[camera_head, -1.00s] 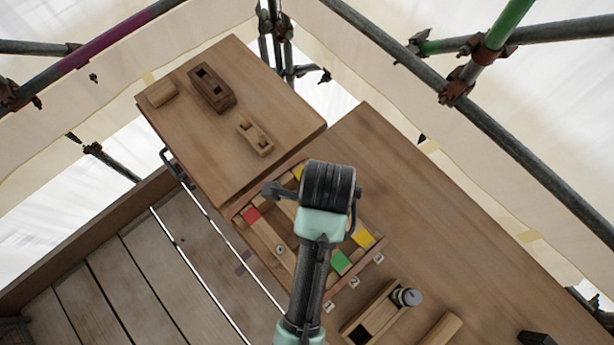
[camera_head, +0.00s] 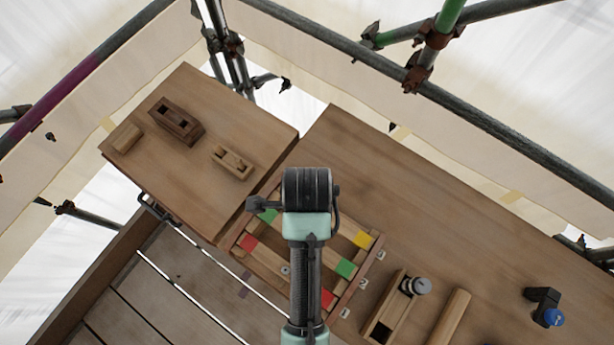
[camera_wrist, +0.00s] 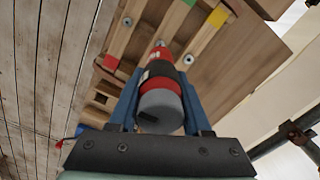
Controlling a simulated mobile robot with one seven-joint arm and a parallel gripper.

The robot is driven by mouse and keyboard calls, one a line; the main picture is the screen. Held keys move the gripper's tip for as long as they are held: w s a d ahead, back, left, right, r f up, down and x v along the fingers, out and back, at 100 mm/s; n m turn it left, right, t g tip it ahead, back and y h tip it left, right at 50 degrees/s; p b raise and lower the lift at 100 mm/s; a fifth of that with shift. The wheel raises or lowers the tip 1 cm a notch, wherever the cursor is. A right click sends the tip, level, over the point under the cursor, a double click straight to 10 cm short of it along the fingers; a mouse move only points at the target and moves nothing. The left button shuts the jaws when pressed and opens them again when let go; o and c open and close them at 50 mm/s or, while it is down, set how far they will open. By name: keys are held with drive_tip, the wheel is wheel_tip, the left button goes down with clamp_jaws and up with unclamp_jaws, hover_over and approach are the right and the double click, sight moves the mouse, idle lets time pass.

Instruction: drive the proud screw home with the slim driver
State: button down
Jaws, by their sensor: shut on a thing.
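My gripper (camera_wrist: 158,92) is shut on a driver (camera_wrist: 162,78) with a red and black handle and a grey butt end, seen in the wrist view. The driver's narrow tip points away from me, toward a wooden frame (camera_wrist: 212,35) with coloured squares. Screw heads (camera_wrist: 127,21) show on the frame; whether the tip touches one, I cannot tell. In the head view the frame (camera_head: 240,255) lies on the bench under my arm, and one round screw head (camera_head: 285,270) shows at its left. The gripper and driver are hidden there by my arm. Which screw stands proud is unclear.
A wooden holder (camera_head: 383,318) with a grey-and-black capped item (camera_head: 415,286) stands right of the frame. Beyond it are a wooden bar (camera_head: 449,318) and a black-and-blue object (camera_head: 547,308). Wooden blocks (camera_head: 176,121) sit on the left board. Scaffold poles (camera_head: 440,95) border the bench.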

drive_tip(key=shift+f+b, duration=0.35)
drive_tip(key=shift+f, duration=1.2)
drive_tip(key=shift+f+p, duration=0.35)
drive_tip(key=shift+f, duration=0.55)
idle(1.5)
wheel_tip(320, 180, up, 7)
idle(0.9)
